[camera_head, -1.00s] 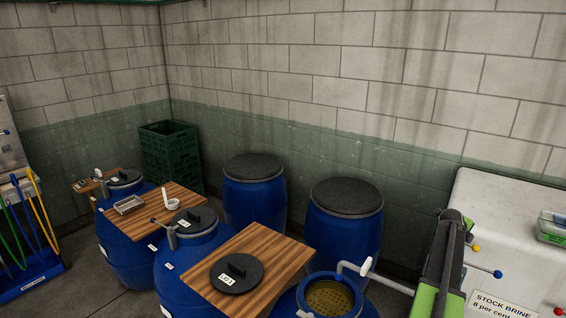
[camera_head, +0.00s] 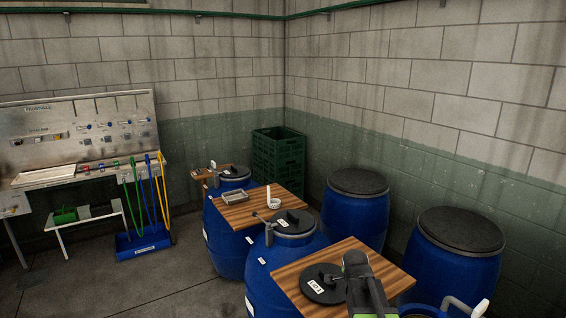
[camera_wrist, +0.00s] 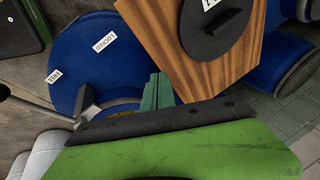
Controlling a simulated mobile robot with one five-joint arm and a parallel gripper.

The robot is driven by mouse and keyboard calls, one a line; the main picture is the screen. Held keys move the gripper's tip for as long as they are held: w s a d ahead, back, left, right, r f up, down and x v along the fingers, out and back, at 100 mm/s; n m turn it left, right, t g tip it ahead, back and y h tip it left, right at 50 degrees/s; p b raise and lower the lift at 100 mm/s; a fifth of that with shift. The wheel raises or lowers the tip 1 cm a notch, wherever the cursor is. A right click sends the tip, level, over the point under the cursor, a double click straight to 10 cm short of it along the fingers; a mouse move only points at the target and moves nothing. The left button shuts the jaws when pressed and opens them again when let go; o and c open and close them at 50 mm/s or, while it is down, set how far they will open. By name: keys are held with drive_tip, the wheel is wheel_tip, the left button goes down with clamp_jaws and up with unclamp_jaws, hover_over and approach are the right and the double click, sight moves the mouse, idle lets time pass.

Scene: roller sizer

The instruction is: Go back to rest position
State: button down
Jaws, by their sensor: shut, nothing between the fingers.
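My gripper shows in the wrist view (camera_wrist: 158,92) as green fingers set close together beyond the black and green wrist. It is shut and holds nothing. In the head view my arm's black and green end is at the lower right, in front of a wooden board (camera_head: 340,262) with a round black lid (camera_head: 318,292) on it. In the wrist view the fingers appear over a blue barrel (camera_wrist: 92,50) with white labels, beside the board (camera_wrist: 180,62) and black lid (camera_wrist: 225,30). Whether anything touches my gripper cannot be told.
Blue barrels with dark lids (camera_head: 358,182) (camera_head: 460,230) stand along the right wall. A second wooden board (camera_head: 250,212) carries a small tray (camera_head: 234,197) and a white ladle (camera_head: 273,203). Green crates (camera_head: 278,155) stand in the corner. The floor (camera_head: 175,285) at front left is clear.

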drive_tip(key=s+a+f+n+g+y, duration=0.1)
drive_tip(key=s+a+n+g, duration=0.1)
drive_tip(key=s+a+n, duration=0.2)
drive_tip(key=s+a+f+n+g+y, duration=0.1)
drive_tip(key=s+a+n, duration=0.4)
drive_tip(key=s+n, duration=0.6)
drive_tip(key=shift+s+a+f+n+g, duration=0.15)
drive_tip(key=shift+a+f+n+g, duration=0.1)
drive_tip(key=shift+n+g, duration=0.25)
drive_tip(key=shift+d, duration=0.1)
